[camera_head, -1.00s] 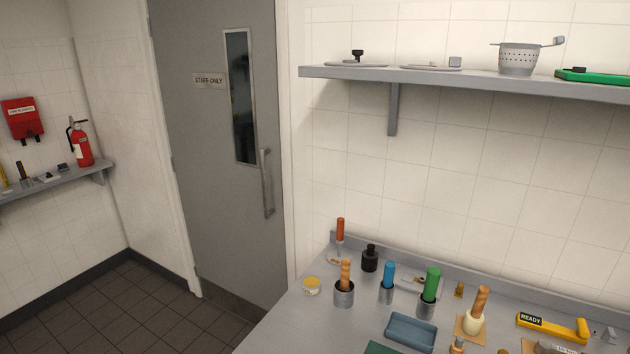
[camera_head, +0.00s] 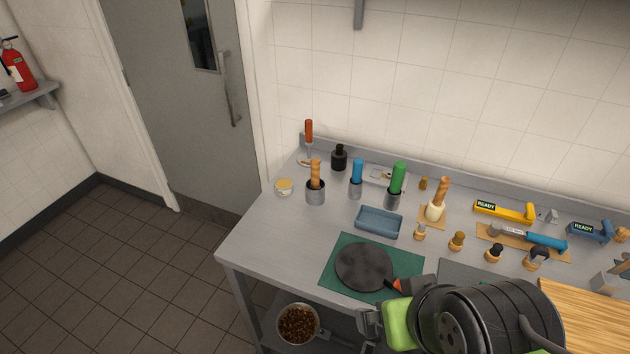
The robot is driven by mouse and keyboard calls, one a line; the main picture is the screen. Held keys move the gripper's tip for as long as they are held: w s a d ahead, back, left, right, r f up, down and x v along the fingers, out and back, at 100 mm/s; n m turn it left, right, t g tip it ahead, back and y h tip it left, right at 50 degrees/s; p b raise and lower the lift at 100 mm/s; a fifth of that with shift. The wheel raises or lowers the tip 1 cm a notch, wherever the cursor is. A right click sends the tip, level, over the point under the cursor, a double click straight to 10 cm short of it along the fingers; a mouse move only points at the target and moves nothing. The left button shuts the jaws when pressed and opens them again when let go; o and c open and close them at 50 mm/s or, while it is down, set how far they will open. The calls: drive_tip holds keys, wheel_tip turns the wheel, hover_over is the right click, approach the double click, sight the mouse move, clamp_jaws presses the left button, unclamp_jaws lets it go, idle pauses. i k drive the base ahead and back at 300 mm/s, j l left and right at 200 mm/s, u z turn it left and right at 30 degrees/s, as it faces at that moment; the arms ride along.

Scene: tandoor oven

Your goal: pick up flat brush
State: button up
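I cannot tell for sure which thing is the flat brush. Several upright handles stand along the back of the steel counter: a red-handled tool (camera_head: 309,131), a wooden handle (camera_head: 316,172) in a metal cup, a blue handle (camera_head: 357,170) in a cup, a green handle (camera_head: 398,177) in a cup, and a wooden handle (camera_head: 442,190) in a cream holder. Their lower ends are mostly hidden. My gripper (camera_head: 369,324) shows in part at the bottom, beside my green and black arm, in front of these handles and apart from them. Its fingers are not clear.
The counter (camera_head: 262,238) holds a blue tray (camera_head: 379,222), a dark round pan (camera_head: 364,266) on a green mat (camera_head: 337,291), yellow (camera_head: 505,211) and blue tools at the right, and a wooden board (camera_head: 580,312). A bowl (camera_head: 298,324) sits below. Floor is clear at left.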

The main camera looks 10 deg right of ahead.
sight(314, 163)
drive_tip(key=i+j, duration=0.15)
drive_tip(key=j, duration=0.2)
drive_tip(key=i+j, duration=0.15)
drive_tip(key=j, duration=0.25)
drive_tip(key=i+j, duration=0.2)
drive_tip(key=j, duration=0.15)
drive_tip(key=i+j, duration=0.15)
drive_tip(key=j, duration=0.2)
drive_tip(key=i+j, duration=0.15)
drive_tip(key=j, duration=0.2)
drive_tip(key=i+j, duration=0.15)
drive_tip(key=j, duration=0.25)
drive_tip(key=i+j, duration=0.15)
drive_tip(key=j, duration=0.2)
drive_tip(key=i+j, duration=0.15)
drive_tip(key=j, duration=0.2)
drive_tip(key=i+j+z, duration=0.65)
drive_tip(key=i+z, duration=0.65)
drive_tip(key=z, duration=0.15)
drive_tip(key=i+j+z, duration=0.15)
drive_tip(key=i+z, duration=0.25)
drive_tip(key=i+j+z, duration=0.15)
drive_tip(key=z, duration=0.3)
drive_tip(key=i+j+z, duration=0.2)
drive_tip(key=j+z, duration=0.2)
